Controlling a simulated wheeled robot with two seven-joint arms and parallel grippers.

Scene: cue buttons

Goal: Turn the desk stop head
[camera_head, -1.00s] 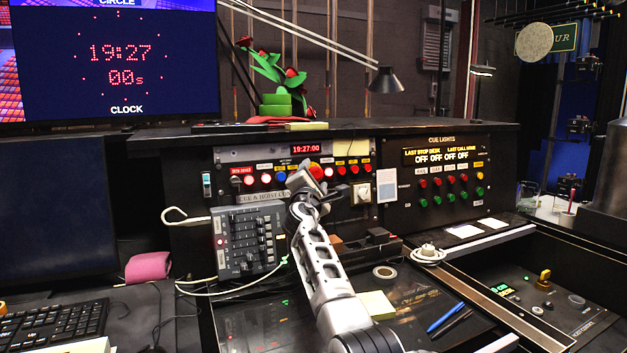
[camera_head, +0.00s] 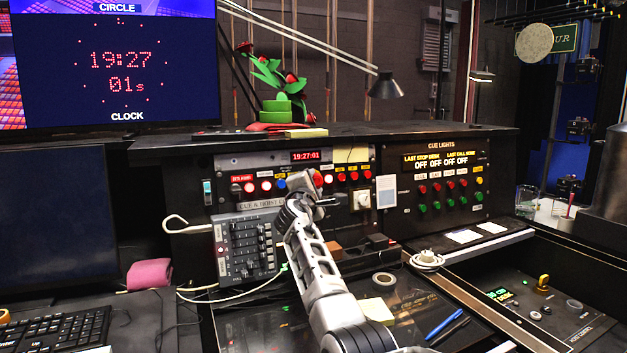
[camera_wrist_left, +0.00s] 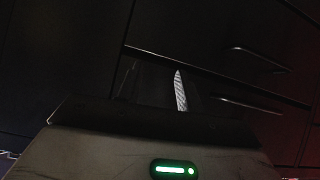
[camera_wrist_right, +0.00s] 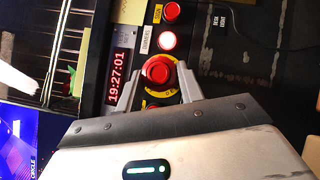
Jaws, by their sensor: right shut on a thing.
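The desk stop head is a round red mushroom button on a yellow collar. It shows in the right wrist view (camera_wrist_right: 157,70), and partly behind my gripper on the cue panel in the head view (camera_head: 318,179). My right gripper (camera_wrist_right: 160,82) has a finger on each side of the red head and is shut on it; the gripper also shows at the panel in the head view (camera_head: 312,190). My left gripper is outside the head view. The dark left wrist view shows one pale ridged strip, perhaps a finger (camera_wrist_left: 180,91); its opening cannot be told.
A row of buttons and lamps (camera_head: 250,187) flanks the head, below a red clock display (camera_head: 305,155). The cue lights panel (camera_head: 445,185) is at right. A fader box (camera_head: 245,243) with white cables stands left of my right arm. Dark drawers with handles (camera_wrist_left: 258,60) fill the left wrist view.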

